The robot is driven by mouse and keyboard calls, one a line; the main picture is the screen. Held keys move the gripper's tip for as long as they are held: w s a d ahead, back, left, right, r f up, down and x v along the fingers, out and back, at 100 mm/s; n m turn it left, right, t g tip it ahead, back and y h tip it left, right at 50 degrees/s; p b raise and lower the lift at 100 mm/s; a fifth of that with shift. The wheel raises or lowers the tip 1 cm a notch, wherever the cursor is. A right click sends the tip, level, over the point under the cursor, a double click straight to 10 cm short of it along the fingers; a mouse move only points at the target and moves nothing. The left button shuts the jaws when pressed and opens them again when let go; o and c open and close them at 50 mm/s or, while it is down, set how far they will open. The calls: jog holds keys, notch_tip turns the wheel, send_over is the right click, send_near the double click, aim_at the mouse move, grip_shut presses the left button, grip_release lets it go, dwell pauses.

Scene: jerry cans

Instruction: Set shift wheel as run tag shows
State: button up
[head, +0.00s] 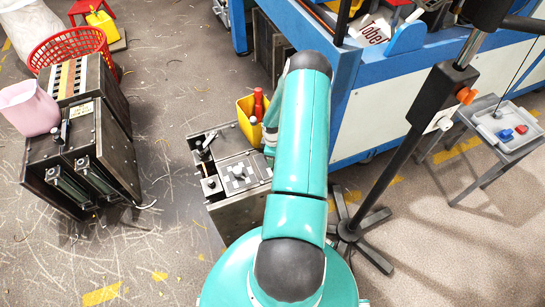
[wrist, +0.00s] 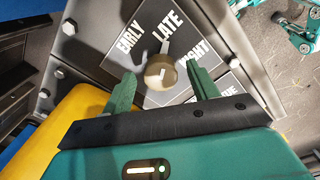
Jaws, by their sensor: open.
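The shift wheel (wrist: 162,72) is a round tan knob on a dark plate lettered EARLY, LATE and a partly covered NIGHT. A short pale mark on its face points roughly up towards LATE; its exact setting is hard to tell. In the wrist view my gripper (wrist: 161,80) is open, with one green finger on each side of the wheel; I cannot tell whether they touch it. In the head view the lettered panel (head: 238,174) lies on top of a dark metal box, and my arm hides most of my gripper. I cannot make out a run tag for certain.
A yellow container (head: 246,112) with a red part stands close behind the panel and shows beside my gripper in the wrist view (wrist: 78,112). A second dark box (head: 100,140) with a pink jug (head: 28,108) stands left. A black pole stand (head: 400,170) is right.

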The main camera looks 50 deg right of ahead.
jog(key=shift+f, duration=0.4)
jog(key=c, duration=1)
jog(key=shift+m, duration=0.3)
jog(key=m, duration=1.1)
jog(key=shift+a, duration=0.1)
